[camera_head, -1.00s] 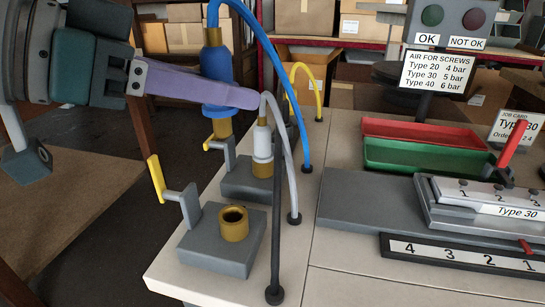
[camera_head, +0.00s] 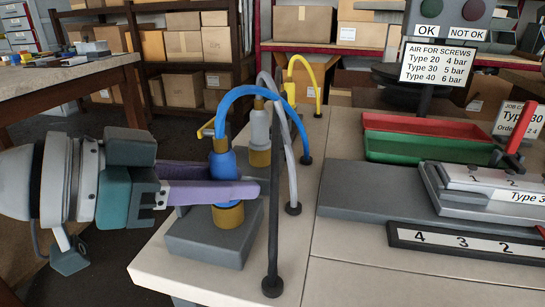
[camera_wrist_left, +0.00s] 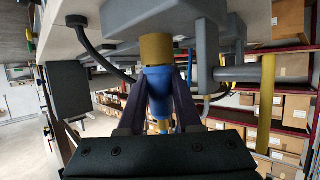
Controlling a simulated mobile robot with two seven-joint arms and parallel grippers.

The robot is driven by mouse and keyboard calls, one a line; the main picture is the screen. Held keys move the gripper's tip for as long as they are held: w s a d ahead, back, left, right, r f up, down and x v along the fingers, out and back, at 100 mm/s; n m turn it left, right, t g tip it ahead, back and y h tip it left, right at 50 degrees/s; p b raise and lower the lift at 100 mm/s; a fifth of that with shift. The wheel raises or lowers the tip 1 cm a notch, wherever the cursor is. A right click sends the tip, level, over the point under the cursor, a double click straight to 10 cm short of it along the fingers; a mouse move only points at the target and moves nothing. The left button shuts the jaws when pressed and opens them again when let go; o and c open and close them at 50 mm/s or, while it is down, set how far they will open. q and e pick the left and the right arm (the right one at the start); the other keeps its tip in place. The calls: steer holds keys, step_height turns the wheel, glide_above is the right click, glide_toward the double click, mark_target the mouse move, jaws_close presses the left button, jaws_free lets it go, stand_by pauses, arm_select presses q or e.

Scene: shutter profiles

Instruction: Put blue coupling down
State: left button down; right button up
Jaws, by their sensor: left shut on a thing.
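The blue coupling (camera_head: 222,165) stands upright with its blue hose looping from its top to the right. Its lower end is at the brass fitting (camera_head: 228,214) on the nearest grey block (camera_head: 212,240). I cannot tell whether it is fully seated. My left gripper (camera_head: 235,190), with purple fingers, reaches in from the left and is shut on the coupling. In the left wrist view the coupling (camera_wrist_left: 158,82) is between the two fingers, against the brass fitting (camera_wrist_left: 156,47). My right gripper is not in view.
A grey-white coupling (camera_head: 260,128) stands on a brass fitting just behind, and a yellow hose (camera_head: 305,68) lies further back. Red and green trays (camera_head: 425,145) and the Type 30 fixture (camera_head: 490,185) lie at right.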

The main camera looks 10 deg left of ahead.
arm_select(q)
steer(key=shift+f, duration=0.15)
steer(key=c, duration=0.9)
jaws_free()
